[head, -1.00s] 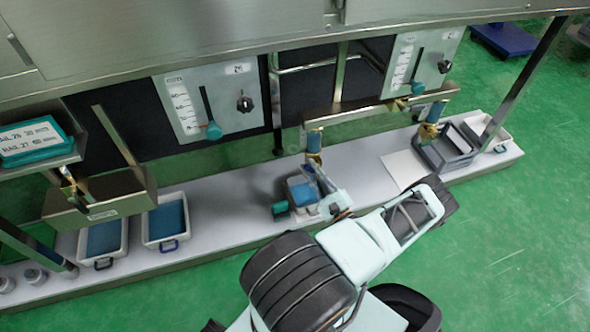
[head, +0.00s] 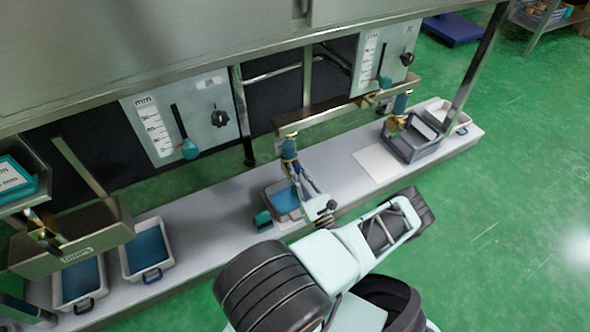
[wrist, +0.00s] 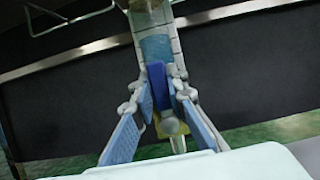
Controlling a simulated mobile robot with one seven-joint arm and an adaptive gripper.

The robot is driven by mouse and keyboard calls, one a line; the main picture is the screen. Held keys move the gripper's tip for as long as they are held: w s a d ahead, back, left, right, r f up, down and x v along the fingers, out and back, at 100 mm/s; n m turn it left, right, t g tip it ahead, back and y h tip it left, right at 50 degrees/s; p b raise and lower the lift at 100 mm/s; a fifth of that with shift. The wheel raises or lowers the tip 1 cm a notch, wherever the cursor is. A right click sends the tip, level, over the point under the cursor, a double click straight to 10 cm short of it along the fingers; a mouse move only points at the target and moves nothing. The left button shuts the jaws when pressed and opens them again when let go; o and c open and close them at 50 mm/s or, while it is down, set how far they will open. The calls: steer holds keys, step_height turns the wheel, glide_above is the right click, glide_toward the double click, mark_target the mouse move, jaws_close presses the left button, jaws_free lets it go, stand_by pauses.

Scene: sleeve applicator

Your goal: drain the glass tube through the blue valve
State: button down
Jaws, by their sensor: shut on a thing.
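The glass tube stands upright under a metal rail near the middle of the head view (head: 289,149), with blue content and brass-coloured fittings. In the wrist view it is straight ahead, its blue band (wrist: 156,48) above the fingers. The blue valve handle (wrist: 158,84) hangs below it, between the blue finger pads. My gripper (head: 297,174) is at the tube's lower end, and the wrist view shows its fingers (wrist: 160,95) shut on the handle. In the head view the handle is too small to make out.
A tray with blue content (head: 284,199) sits on the white shelf below the tube, beside a small teal object (head: 262,220). A grey crate (head: 412,146) stands to the right, with a white sheet (head: 377,163) before it. A scale panel (head: 180,120) hangs behind left.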

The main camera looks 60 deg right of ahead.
mark_target(292, 138)
steer(key=shift+d+m, duration=0.15)
steer(key=shift+m, duration=0.15)
steer(key=c, duration=1.9)
jaws_free()
step_height(292, 138, up, 10)
